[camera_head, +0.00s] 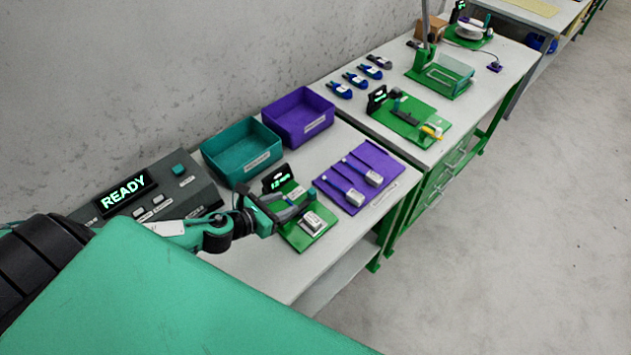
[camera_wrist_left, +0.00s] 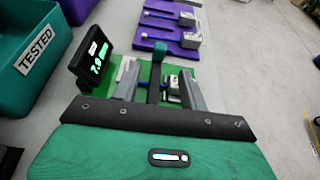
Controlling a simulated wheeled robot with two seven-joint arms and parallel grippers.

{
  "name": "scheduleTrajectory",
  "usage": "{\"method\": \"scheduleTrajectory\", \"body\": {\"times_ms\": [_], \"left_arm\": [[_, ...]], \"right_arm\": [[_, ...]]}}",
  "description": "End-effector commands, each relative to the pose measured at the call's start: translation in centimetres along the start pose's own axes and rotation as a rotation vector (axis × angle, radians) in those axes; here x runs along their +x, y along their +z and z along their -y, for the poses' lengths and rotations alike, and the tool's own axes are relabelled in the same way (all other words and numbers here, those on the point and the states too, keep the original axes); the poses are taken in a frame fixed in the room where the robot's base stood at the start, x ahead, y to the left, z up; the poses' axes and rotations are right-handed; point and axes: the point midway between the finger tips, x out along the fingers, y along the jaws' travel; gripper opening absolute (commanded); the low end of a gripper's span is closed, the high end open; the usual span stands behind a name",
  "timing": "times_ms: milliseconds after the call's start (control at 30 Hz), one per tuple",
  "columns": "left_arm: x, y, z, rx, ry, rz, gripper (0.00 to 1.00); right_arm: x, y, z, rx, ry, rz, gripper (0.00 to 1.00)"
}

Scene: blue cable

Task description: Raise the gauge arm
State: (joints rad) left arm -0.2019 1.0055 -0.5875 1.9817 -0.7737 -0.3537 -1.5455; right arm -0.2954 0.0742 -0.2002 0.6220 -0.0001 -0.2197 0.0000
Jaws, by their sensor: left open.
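The gauge is a green base plate (camera_head: 309,236) with a small black display (camera_head: 276,179) at its back, on the near bench. A silver block (camera_head: 312,223) rests on its front. In the left wrist view, the display (camera_wrist_left: 91,57) glows on the left. The dark gauge arm (camera_wrist_left: 155,88) with a green end (camera_wrist_left: 160,46) shows between my fingers. My left gripper (camera_head: 298,205) is over the gauge, and its fingers (camera_wrist_left: 157,80) are open on either side of the arm. Whether they touch it, I cannot tell. My right gripper is not in view.
A purple rack (camera_head: 337,195) with two silver-ended cables lies right of the gauge. Teal (camera_head: 240,150) and purple (camera_head: 298,117) bins stand behind. A grey console (camera_head: 150,190) reading READY is at left. A second bench (camera_head: 490,90) holds more fixtures.

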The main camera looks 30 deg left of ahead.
Motion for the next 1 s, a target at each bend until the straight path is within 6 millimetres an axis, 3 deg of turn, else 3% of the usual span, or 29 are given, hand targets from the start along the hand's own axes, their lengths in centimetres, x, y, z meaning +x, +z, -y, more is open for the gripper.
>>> {"method": "scheduleTrajectory", "body": {"times_ms": [267,800,1000], "left_arm": [[2.1,0.3,-0.1,0.014,-0.003,0.002,0.44],[11.2,0.3,0.0,0.010,-0.003,0.002,0.44],[13.2,0.1,0.0,0.011,-0.003,0.001,0.44]], "right_arm": [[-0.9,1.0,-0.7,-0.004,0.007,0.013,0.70],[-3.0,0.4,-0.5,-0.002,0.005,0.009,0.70],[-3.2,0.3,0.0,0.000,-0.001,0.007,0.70]]}}
